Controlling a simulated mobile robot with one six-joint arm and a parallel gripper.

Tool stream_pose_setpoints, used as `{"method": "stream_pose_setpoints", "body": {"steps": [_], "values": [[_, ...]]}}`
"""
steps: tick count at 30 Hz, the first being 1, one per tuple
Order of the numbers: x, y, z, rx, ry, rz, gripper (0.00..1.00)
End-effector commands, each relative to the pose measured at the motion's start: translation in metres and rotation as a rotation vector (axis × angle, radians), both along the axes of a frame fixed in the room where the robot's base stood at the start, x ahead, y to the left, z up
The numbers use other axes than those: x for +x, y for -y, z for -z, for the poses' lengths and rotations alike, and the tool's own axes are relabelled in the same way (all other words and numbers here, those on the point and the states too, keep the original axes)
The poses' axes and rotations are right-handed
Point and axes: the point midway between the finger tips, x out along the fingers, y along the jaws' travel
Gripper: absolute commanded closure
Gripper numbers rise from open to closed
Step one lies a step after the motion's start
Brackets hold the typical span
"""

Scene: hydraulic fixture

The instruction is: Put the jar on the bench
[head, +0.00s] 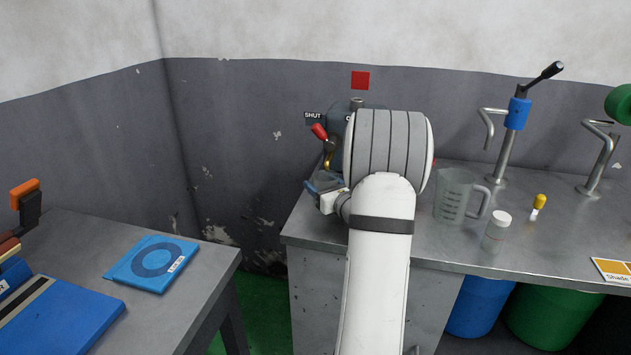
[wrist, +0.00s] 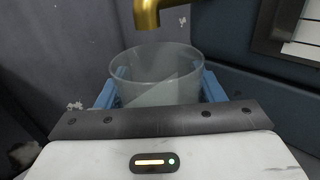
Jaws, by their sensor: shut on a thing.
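The jar (wrist: 157,82) is a clear, open-topped vessel between the blue fingers of my gripper (wrist: 158,92) in the wrist view. My gripper is shut on it and holds it upright. A brass spout (wrist: 150,12) hangs just above and behind its rim. A paler slanted patch shows inside; I cannot tell whether it is liquid. In the head view my gripper (head: 325,184) is at the left end of the steel-topped bench (head: 425,239), below a red-handled valve (head: 320,132). My arm hides much of this area, and I cannot tell whether the jar touches the bench.
A measuring jug (head: 453,198), a white-capped bottle (head: 496,231) and a yellow-topped dropper (head: 538,207) stand right of my arm. A blue-collared lever tap (head: 517,115) rises behind them. A grey table (head: 208,262) at left holds a blue packet (head: 153,263) and folders.

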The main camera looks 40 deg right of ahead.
Motion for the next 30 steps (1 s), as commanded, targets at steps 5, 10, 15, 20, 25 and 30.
{"method": "stream_pose_setpoints", "body": {"steps": [5,10,15,20,25,30], "values": [[0.0009,-0.0016,0.0013,-0.003,0.004,-0.004,0.67],[0.0013,-0.0025,0.0045,-0.002,0.004,-0.005,0.67],[0.0015,-0.0029,0.0047,-0.002,0.003,-0.006,0.3],[0.0015,-0.0031,0.0047,-0.002,0.003,-0.006,0.17],[0.0017,-0.0033,0.0047,-0.002,0.003,-0.007,0.17],[0.0018,-0.0035,-0.0003,-0.002,0.003,-0.007,0.17]]}}
